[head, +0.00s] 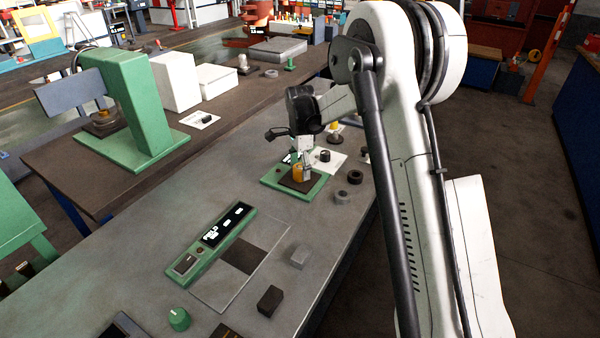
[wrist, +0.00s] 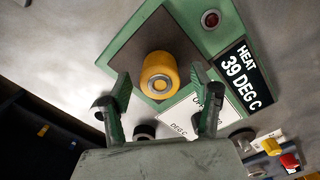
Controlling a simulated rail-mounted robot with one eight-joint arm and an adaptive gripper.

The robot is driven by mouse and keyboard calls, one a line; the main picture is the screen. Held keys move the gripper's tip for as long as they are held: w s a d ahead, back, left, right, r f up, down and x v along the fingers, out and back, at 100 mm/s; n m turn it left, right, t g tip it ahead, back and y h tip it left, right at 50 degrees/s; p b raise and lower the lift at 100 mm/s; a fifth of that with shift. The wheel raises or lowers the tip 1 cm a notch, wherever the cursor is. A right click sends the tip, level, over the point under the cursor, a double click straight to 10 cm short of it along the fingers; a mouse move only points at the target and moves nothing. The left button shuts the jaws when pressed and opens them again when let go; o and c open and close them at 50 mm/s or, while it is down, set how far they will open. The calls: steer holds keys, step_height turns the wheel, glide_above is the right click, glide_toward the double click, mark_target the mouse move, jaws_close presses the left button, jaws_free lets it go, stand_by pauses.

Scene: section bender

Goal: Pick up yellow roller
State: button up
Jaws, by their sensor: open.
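The yellow roller (wrist: 158,75) stands on the dark pad of a green heater unit (wrist: 130,55) whose display reads HEAT 39 DEG C. My gripper (wrist: 160,88) is open, with one finger to the left and one to the right of the roller in the wrist view. Clear gaps show between the fingers and the roller. In the head view my gripper (head: 304,168) is down at the roller (head: 297,173) and partly hides it. The heater unit (head: 270,181) is on the grey bench.
Dark rings (head: 355,177) lie right of the heater on the grey bench (head: 120,270). A smaller yellow piece (wrist: 272,146) and a red piece (wrist: 289,162) show in the wrist view.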

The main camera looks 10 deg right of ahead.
steer(key=shift+f, duration=0.2)
steer(key=c, duration=1.4)
jaws_close()
steer(key=shift+r, duration=0.15)
